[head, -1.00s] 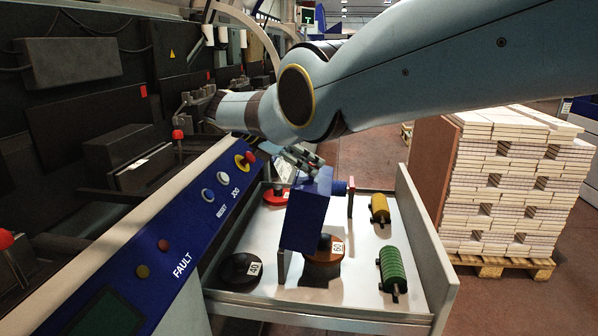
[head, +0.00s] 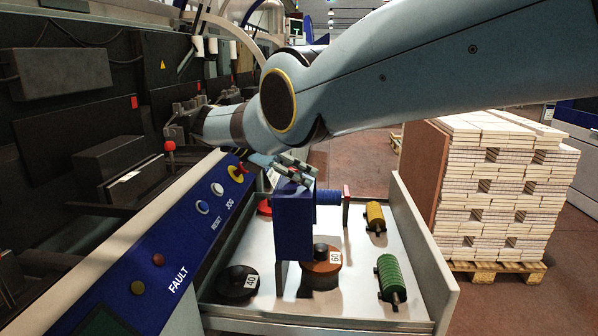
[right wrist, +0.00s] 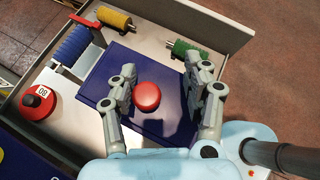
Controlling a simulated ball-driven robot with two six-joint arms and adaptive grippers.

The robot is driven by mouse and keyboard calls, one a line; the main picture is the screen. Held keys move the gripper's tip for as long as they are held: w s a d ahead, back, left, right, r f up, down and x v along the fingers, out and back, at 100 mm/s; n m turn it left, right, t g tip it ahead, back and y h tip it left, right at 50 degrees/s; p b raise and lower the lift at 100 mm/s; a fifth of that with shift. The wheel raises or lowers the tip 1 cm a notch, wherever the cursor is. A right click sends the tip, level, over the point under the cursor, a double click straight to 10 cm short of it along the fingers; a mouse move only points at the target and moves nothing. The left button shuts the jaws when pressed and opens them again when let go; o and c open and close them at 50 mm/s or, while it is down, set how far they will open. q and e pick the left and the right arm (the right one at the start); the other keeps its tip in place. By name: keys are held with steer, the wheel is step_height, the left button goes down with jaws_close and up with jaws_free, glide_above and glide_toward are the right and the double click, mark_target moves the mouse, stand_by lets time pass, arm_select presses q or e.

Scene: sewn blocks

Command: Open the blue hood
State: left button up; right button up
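The blue hood (head: 293,225) stands in the drawer in the head view, its broad blue face toward me. In the right wrist view its blue panel (right wrist: 105,76) lies below my right gripper, with a red round knob (right wrist: 147,96) on it. My right gripper (head: 297,170) is at the hood's top edge in the head view. In the right wrist view my right gripper (right wrist: 160,85) is open, one finger on each side of the knob. The left finger is close to the knob; a clear gap shows at the right finger. My left gripper is out of view.
The grey drawer (head: 425,262) holds an orange puck (head: 318,270), a black puck (head: 237,284), a green roller (head: 390,278), a yellow roller (head: 375,216) and a blue roller (head: 328,197). A blue control panel (head: 150,262) runs along the left. A stacked pallet (head: 500,190) stands at the right.

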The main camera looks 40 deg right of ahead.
steer(key=shift+w+r, duration=0.1)
steer(key=shift+r, duration=0.6)
step_height(320, 180, up, 9)
steer(key=shift+f, duration=0.15)
